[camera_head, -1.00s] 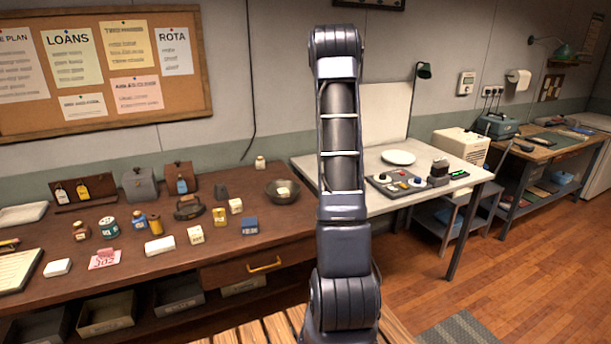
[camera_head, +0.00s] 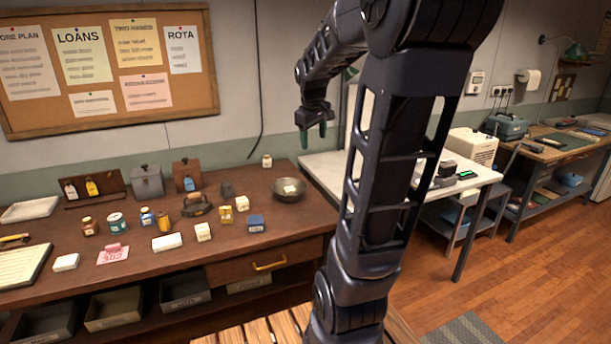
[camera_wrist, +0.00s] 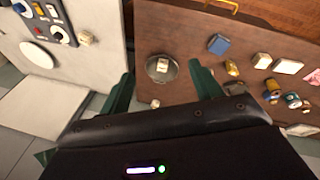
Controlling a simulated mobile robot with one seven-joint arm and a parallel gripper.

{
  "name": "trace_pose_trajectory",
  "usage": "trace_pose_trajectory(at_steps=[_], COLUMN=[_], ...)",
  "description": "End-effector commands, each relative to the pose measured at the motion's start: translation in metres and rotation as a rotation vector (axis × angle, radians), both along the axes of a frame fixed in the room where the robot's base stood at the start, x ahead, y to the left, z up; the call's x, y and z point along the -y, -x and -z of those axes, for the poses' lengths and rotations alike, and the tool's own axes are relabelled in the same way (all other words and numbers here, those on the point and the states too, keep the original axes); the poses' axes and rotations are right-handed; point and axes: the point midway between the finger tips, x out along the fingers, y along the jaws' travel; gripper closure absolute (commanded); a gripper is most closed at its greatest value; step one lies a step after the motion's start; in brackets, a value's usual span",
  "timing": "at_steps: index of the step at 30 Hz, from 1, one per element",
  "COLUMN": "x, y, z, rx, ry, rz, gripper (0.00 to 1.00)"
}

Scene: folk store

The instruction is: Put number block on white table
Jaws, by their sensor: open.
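My gripper (camera_head: 313,134) is open and empty, raised above the right end of the brown bench, near the white table. Its green fingers show in the wrist view (camera_wrist: 165,88). Several small blocks stand on the bench: a blue one (camera_head: 256,225), a yellow one (camera_head: 226,214) and white ones (camera_head: 203,232). I cannot tell which is the number block; no digits are legible on them. A small pale cube (camera_head: 290,189) sits in the dark bowl (camera_head: 288,197), and in the wrist view the bowl (camera_wrist: 151,76) lies between the fingers. The white table (camera_head: 322,168) is partly hidden by my arm.
On the white table, a control panel (camera_wrist: 48,14) and a white plate (camera_wrist: 38,56) show in the wrist view. A flat iron (camera_head: 196,207), bottles and a pink card (camera_head: 112,255) crowd the bench. A small jar (camera_head: 267,161) stands behind the bowl.

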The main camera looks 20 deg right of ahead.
Motion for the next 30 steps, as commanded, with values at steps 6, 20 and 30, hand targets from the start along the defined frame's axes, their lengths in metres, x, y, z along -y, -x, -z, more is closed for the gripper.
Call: trace_pose_trajectory(at_steps=[6,20,30], x=[-0.044,-0.101,-0.106], y=[0.064,0.174,0.187], z=[-0.003,0.024,0.031], rx=[0.072,0.170,0.178], ry=[-0.076,-0.236,-0.258], rz=[0.105,0.303,0.334], gripper=[0.36,0.36,0.36])
